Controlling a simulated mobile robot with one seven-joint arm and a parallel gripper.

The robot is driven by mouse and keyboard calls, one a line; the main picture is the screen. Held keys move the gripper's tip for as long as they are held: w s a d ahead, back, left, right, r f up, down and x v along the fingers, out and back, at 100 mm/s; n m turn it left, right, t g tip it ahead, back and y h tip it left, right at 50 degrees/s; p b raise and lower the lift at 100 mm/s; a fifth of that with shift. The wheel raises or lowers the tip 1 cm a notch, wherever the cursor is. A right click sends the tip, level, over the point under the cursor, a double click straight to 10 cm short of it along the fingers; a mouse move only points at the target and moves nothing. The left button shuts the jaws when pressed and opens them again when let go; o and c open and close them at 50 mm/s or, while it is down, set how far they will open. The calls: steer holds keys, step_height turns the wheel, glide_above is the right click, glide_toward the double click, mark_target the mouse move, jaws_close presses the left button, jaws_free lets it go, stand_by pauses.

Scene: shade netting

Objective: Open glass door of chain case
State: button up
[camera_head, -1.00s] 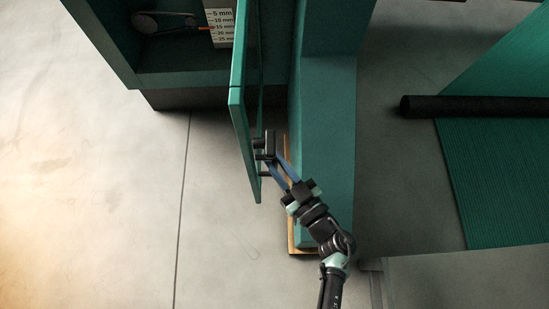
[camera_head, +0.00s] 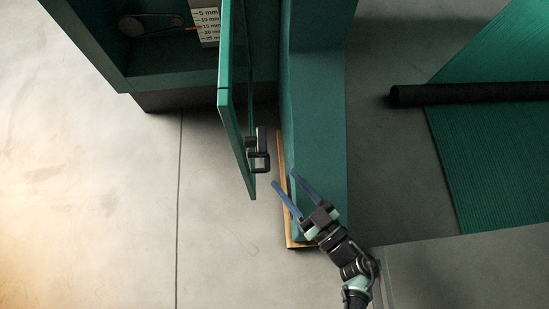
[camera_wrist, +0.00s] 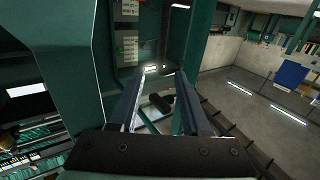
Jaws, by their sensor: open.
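The green-framed door (camera_head: 236,110) of the chain case (camera_head: 165,75) stands swung well out from the case, seen nearly edge-on in the head view. Its black handle (camera_head: 258,150) is on the right-hand face, near the free end. My gripper (camera_head: 286,178) is open and empty, below and to the right of the handle, apart from it. In the wrist view my gripper (camera_wrist: 162,80) shows its two fingers spread, with a dark handle-like part (camera_wrist: 160,101) between and beyond them. The case interior shows a chain on a dark arm (camera_head: 150,22) and a millimetre scale card (camera_head: 207,22).
A green machine body (camera_head: 315,120) stands right of the door, with a wooden strip (camera_head: 283,190) along its base, close to my gripper. A black roll (camera_head: 465,94) lies on green netting (camera_head: 490,150) at right. Floor left of the door is clear.

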steer(key=v, duration=0.5)
stand_by(0.4)
